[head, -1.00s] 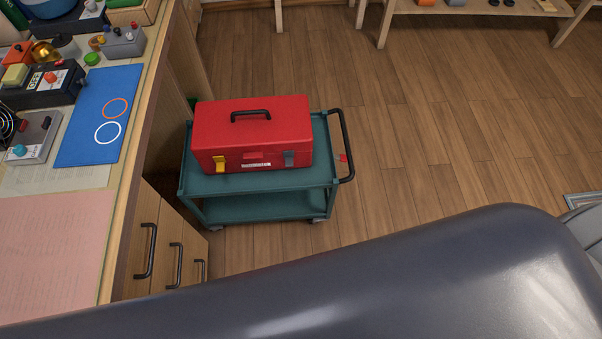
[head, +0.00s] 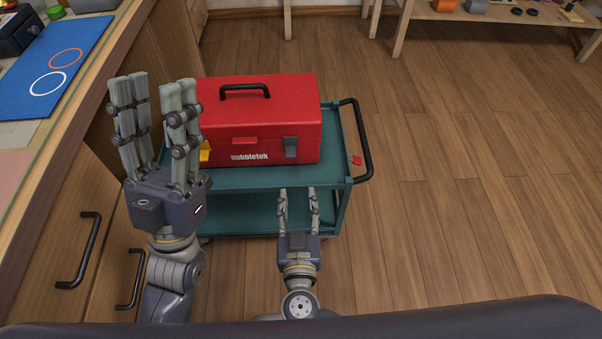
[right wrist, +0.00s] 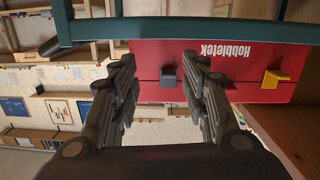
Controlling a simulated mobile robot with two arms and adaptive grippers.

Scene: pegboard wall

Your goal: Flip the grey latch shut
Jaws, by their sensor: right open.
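The red toolbox (head: 260,110) sits on the teal cart. Its grey latch (head: 290,147) is on the right of the front face; it also shows in the right wrist view (right wrist: 168,76), between my open fingers. I cannot tell the latch's exact angle. The yellow latch (head: 204,153) is at the left, partly hidden by my left gripper; it shows clear in the wrist view (right wrist: 275,78). My right gripper (head: 298,191) is open and empty, in front of the cart below the grey latch. My left gripper (head: 156,85) is open and empty, fingers up, left of the toolbox.
The teal cart (head: 338,160) has a black handle (head: 358,140) at its right. A wooden counter with drawers (head: 100,245) stands close at the left, with a blue mat (head: 50,65) on top. The wooden floor (head: 470,200) to the right is clear.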

